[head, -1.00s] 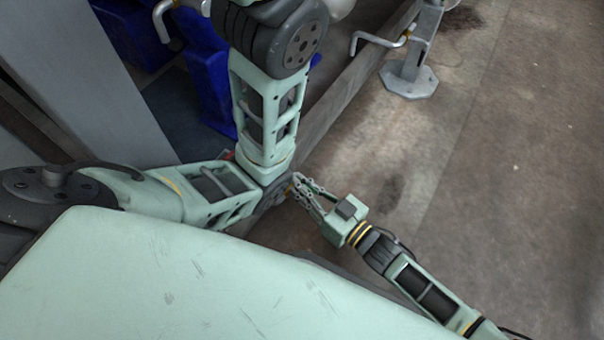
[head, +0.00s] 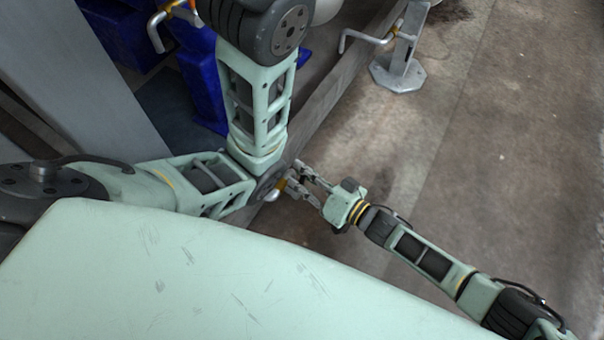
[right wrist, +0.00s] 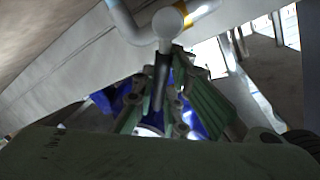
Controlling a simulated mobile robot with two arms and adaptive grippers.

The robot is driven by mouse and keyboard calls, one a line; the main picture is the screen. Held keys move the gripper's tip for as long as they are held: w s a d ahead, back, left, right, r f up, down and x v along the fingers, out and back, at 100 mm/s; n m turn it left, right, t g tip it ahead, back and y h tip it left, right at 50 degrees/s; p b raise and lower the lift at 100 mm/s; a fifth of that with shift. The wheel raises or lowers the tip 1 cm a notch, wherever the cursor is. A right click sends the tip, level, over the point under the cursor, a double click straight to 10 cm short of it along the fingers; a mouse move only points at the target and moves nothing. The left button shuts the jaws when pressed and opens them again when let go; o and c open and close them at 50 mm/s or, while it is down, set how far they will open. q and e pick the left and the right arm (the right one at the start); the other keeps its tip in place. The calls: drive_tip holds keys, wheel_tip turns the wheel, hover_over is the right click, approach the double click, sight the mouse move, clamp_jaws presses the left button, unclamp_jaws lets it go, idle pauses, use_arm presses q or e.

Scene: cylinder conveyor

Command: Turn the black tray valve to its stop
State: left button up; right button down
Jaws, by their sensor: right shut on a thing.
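In the right wrist view a bent grey pipe with a round end (right wrist: 168,22) and a dark rod (right wrist: 161,78) are in front of the green fingers. The rod lies between the fingers. The valve body and any black tray are hidden behind my arm. My left gripper is out of view.
Two similar handles stand farther off, one at top left (head: 157,35) and one at top centre (head: 345,38) beside a post with a footplate (head: 398,77). A grey beam (head: 335,95) runs diagonally near my gripper. Blue parts (head: 200,85) are behind my arm. Floor at right is clear.

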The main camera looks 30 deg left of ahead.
drive_tip(key=shift+d+f, duration=0.1)
idle(0.3)
drive_tip(key=c, duration=1.7)
unclamp_jaws()
drive_tip(key=shift+c, duration=0.2)
drive_tip(key=v, duration=1.2)
